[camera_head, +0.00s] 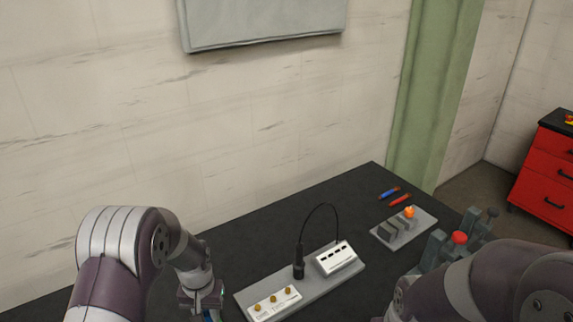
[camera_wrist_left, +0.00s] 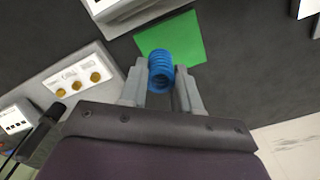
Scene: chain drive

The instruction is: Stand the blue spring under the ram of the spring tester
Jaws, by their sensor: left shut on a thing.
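The blue spring (camera_wrist_left: 160,70) is between the two grey fingers of my left gripper (camera_wrist_left: 162,78) in the wrist view. The fingers are shut on its sides, and its coils show between and beyond the tips. A green patch (camera_wrist_left: 184,42) lies on the dark table behind the spring; I cannot tell the height between them. In the head view my left gripper (camera_head: 205,304) is at the bottom edge, mostly cut off, with a bit of blue at it. A pale grey base (camera_wrist_left: 118,14) at the top of the wrist view may belong to the spring tester; no ram shows. My right gripper is out of view.
A grey board (camera_head: 318,286) with brass knobs, a black post with a cable and a white box stands right of my left gripper. Farther right are a grey block fixture (camera_head: 426,226), blue and red pens (camera_head: 399,200), and a red-knobbed device (camera_head: 459,238). Dark table (camera_head: 330,190) is clear behind.

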